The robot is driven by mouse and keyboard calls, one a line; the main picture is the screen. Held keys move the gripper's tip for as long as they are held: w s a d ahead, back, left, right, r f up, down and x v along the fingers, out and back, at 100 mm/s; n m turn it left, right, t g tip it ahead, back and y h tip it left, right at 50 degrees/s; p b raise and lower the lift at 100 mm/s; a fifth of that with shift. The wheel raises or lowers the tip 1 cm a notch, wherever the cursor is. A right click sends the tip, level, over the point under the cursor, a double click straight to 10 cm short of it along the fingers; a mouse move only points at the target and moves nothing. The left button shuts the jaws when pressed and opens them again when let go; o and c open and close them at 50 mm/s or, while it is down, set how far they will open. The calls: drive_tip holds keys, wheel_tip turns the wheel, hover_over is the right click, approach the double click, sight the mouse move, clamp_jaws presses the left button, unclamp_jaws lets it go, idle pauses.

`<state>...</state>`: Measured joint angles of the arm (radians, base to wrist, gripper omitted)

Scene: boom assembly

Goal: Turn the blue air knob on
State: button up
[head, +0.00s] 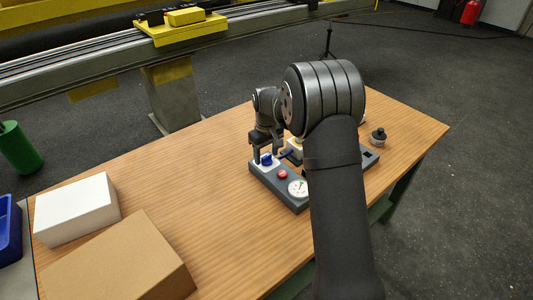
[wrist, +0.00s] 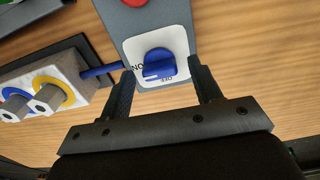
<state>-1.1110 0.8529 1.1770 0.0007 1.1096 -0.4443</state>
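The blue air knob (wrist: 159,64) sits on a white plate marked ON and OFF on a grey panel. Its ridge lies crosswise in the wrist view, with ON at its left and OFF below it. The knob also shows in the head view (head: 266,159), at the panel's far left end. My gripper (wrist: 162,80) is open, one finger at each side of the white plate. The knob is between the fingertips, with a gap on both sides. In the head view my gripper (head: 266,145) is just above the knob; my arm hides part of the panel.
The panel (head: 297,204) also carries a red button (head: 282,174) and a gauge (head: 298,188). A block with blue and yellow rings (wrist: 45,90) stands beside it, with a blue tube. A white box (head: 76,209) and a brown box (head: 120,262) stand at left. The table between is clear.

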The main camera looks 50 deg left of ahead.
sight(267, 156)
wheel_tip(267, 156, up, 17)
drive_tip(key=shift+r, duration=0.2)
idle(0.4)
idle(0.5)
wheel_tip(267, 156, down, 18)
drive_tip(key=shift+r, duration=0.25)
idle(0.3)
